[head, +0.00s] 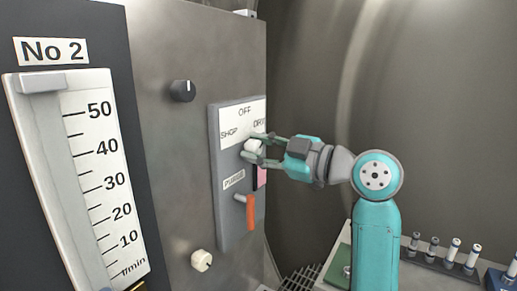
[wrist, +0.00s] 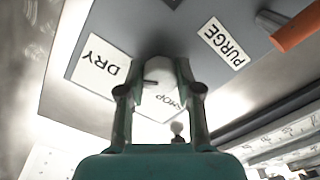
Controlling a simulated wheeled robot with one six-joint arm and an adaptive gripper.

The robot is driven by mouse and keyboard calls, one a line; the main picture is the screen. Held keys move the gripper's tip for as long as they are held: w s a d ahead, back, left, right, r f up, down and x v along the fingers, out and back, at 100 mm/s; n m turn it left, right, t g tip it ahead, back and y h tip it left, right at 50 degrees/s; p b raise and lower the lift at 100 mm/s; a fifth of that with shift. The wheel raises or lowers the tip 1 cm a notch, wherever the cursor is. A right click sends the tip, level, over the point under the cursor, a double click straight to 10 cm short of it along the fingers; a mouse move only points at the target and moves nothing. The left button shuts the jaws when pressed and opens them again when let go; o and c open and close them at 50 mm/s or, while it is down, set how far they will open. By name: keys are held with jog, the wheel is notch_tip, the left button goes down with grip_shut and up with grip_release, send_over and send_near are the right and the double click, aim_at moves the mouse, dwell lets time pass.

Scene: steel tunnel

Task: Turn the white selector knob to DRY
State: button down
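The white selector knob (head: 252,145) sits on the grey wall panel, below a white label plate (head: 244,113) reading SHOP, OFF and DRY. My gripper (head: 257,147) reaches it from the right, with one finger above and one below. In the wrist view the knob (wrist: 158,76) is between the two fingertips of my gripper (wrist: 157,80), which look closed on its sides. A short dark mark on the knob shows toward its left, the side of the DRY label (wrist: 101,64). SHOP is partly hidden behind the knob and fingers.
An orange lever (head: 250,212) and a PURGE label (head: 234,180) are below the knob. A black knob (head: 183,91) is upper left and a cream knob (head: 202,260) lower left. A flow gauge (head: 85,180) stands far left. A rack of several small parts (head: 440,262) is lower right.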

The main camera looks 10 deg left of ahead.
dwell(0.3)
jog(key=m, duration=0.5)
jog(key=shift+m, duration=0.4)
jog(key=m, duration=0.5)
jog(key=shift+m, duration=0.7)
jog(key=c, duration=0.8)
grip_release()
jog(key=shift+o, duration=0.2)
jog(key=v, duration=1.2)
